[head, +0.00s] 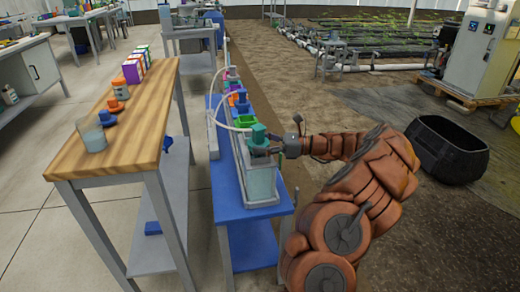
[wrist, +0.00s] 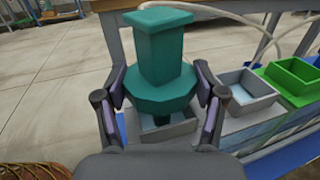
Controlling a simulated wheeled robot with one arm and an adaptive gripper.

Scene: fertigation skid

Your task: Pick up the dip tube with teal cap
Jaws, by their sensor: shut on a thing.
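The dip tube's teal cap (wrist: 160,55) fills the middle of the wrist view, with a wide collar and a square block on top. It also shows in the head view (head: 259,134) at the near end of the blue bench. My gripper (wrist: 162,103) has a finger on each side of the cap's collar and is shut on it. The cap stands upright over the grey square opening (wrist: 168,128) of a tank. A dark teal part below the collar reaches down into that opening; the rest of the tube is hidden.
Beside it in the wrist view are an empty grey square opening (wrist: 245,90) and a green one (wrist: 293,80). Pale hoses (head: 222,100) arch over the tanks. A wooden table (head: 120,135) stands left; a black bin (head: 447,148) stands on the floor right.

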